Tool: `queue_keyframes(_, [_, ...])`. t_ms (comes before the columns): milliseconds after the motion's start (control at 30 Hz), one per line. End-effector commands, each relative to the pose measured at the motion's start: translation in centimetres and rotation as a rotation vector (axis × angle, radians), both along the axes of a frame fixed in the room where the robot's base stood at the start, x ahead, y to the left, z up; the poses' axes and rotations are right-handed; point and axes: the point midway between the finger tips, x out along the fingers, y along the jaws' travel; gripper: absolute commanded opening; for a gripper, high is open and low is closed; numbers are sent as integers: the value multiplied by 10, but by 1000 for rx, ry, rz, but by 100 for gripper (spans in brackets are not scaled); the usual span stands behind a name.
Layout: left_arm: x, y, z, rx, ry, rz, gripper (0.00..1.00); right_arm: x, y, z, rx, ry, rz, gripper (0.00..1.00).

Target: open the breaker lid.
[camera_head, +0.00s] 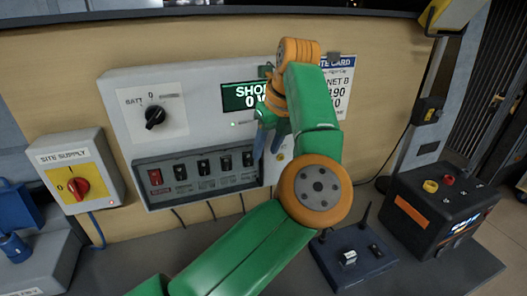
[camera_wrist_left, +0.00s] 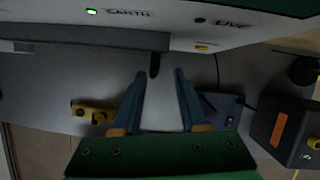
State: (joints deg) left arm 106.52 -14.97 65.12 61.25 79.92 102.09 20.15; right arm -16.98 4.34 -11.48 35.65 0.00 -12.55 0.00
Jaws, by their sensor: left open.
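The breaker lid (camera_head: 198,174) is a dark, smoky cover over a row of breakers on the lower front of the grey wall panel. It looks shut, and its right end is partly hidden by my left gripper. My left gripper (camera_head: 270,145) is at the lid's right end, fingers pointing down, open. In the left wrist view the gripper (camera_wrist_left: 158,88) shows two blue fingers apart. A small dark tab (camera_wrist_left: 154,66) at the end of a dark bar lies just beyond and between the fingertips. I cannot tell whether they touch it. My right gripper is not in view.
A site supply box (camera_head: 77,170) with a red knob is at the left. A BATT selector knob (camera_head: 154,116) and a green display (camera_head: 240,96) sit above the lid. On the counter are a blue box (camera_head: 352,258) with antennas and a black unit (camera_head: 440,212).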

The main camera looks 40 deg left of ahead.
Motion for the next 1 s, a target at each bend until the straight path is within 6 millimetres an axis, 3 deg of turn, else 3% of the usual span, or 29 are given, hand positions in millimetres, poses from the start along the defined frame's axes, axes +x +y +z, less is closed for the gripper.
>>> queue_keyframes(300, [5, 20, -52, -1, 4, 2, 42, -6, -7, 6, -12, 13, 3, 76])
queue_keyframes(567, [5, 23, -58, 1, 2, 1, 42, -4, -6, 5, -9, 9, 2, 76])
queue_keyframes(600, [5, 23, -58, 1, 2, 1, 40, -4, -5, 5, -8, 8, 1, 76])
queue_keyframes(733, [5, 22, -58, 1, 2, 1, 4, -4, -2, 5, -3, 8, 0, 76])
queue_keyframes(767, [5, 23, -58, 1, 2, 1, 0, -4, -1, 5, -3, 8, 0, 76])
queue_keyframes(1000, [5, 23, -58, 1, 2, 1, 0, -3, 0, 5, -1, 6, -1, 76])
